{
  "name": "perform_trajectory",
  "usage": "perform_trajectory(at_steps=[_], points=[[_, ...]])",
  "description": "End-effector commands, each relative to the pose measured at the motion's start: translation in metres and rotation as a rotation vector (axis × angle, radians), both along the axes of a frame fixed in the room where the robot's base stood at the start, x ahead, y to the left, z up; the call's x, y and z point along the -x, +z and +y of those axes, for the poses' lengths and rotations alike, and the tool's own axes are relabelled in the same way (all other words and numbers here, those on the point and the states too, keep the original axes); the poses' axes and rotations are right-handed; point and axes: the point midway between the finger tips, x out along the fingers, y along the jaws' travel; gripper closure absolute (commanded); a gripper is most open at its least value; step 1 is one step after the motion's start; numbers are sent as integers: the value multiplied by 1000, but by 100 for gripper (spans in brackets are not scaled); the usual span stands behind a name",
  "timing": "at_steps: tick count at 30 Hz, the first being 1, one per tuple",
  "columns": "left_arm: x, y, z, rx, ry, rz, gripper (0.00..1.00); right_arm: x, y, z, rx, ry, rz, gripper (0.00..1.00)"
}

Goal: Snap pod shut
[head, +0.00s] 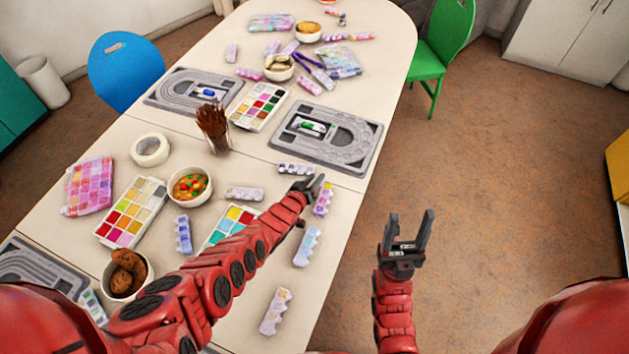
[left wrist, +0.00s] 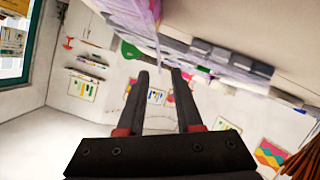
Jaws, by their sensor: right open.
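Several bead pods, small pale strips with rounded compartments, lie on the table. One dark-and-white pod (head: 296,168) lies just beyond my left gripper (head: 313,186), and a purple-and-yellow pod (head: 323,199) lies just right of it. My left gripper is low at the table's right edge. In the left wrist view its two dark fingers (left wrist: 160,95) stand apart, with a pale, blurred translucent shape (left wrist: 130,22) beyond them. I cannot tell whether they touch a pod, or which lids are open. My right gripper (head: 409,230) is open and empty, right of the table.
More pods (head: 306,246) lie along the near right side of the table (head: 245,290). Bead palettes (head: 131,212), bowls (head: 190,187), a brush cup (head: 214,128) and grey bead boards (head: 327,137) crowd the table. The floor on the right is clear up to a green chair (head: 440,55).

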Motion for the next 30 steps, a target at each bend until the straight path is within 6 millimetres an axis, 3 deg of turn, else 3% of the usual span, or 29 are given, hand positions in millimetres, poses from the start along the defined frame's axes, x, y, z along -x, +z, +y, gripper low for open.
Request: perform_trajectory(at_steps=[3,9,30], points=[[0,0,0,0,0,0,66,0,1,0,0,0,0,43],[0,0,0,0,1,0,100,0,1,0,0,0,0,43],[0,0,0,-1,0,1,100,0,0,0,0,0,0,43]])
